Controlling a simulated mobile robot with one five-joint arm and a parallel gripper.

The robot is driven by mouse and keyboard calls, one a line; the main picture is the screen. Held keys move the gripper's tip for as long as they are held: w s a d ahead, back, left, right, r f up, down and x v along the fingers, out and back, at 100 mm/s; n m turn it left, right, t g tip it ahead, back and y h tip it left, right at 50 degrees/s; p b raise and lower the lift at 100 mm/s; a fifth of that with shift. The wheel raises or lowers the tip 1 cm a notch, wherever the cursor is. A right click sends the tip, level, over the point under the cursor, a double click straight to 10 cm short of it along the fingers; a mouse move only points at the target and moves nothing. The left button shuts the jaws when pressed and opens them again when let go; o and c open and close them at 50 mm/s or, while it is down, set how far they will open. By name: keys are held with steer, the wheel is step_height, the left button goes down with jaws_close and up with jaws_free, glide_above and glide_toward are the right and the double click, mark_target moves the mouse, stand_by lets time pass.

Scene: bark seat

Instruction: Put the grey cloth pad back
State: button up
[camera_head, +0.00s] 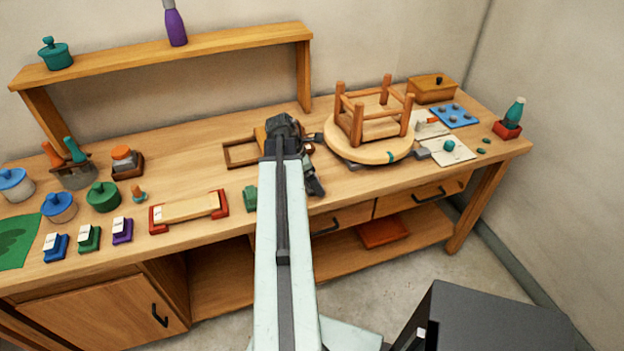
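My arm reaches across the bench, and my gripper (308,150) is over the bench top just left of the upturned stool (372,148). The gripper is small and dark, so I cannot tell whether its fingers are open or shut or hold anything. I cannot make out the grey cloth pad with certainty. A small dark grey piece (423,153) lies at the right edge of the stool's seat, but its material is unclear. A shallow wooden frame tray (232,164) sits left of my gripper, partly hidden by my arm.
A wooden rest with red ends (188,208), stamp blocks (88,238) and lidded pots (103,196) stand on the left. A blue tray (454,116), wooden box (431,90) and green bottle in a red base (509,122) stand right. A raised shelf (190,47) runs along the back.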

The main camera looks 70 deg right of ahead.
steer(key=p+v, duration=1.1)
steer(key=v, duration=0.1)
steer(key=shift+r, duration=0.15)
steer(key=w+a+f+m+t, duration=0.1)
steer(key=w+a+m+t, duration=0.25)
steer(key=w+a, duration=2.05)
steer(key=w+a+f+m+y, duration=0.1)
steer(key=w+a, duration=0.1)
steer(key=a, duration=0.8)
steer(key=w+a+f+m+y+b, duration=0.1)
steer(key=w+a+m, duration=0.1)
steer(key=a, duration=0.8)
steer(key=w+a+f+m, duration=0.1)
steer(key=w+a, duration=0.2)
steer(key=a, duration=0.8)
steer(key=shift+w+y+b, duration=0.35)
steer(key=shift+y, duration=0.05)
steer(key=shift+d+r, duration=0.1)
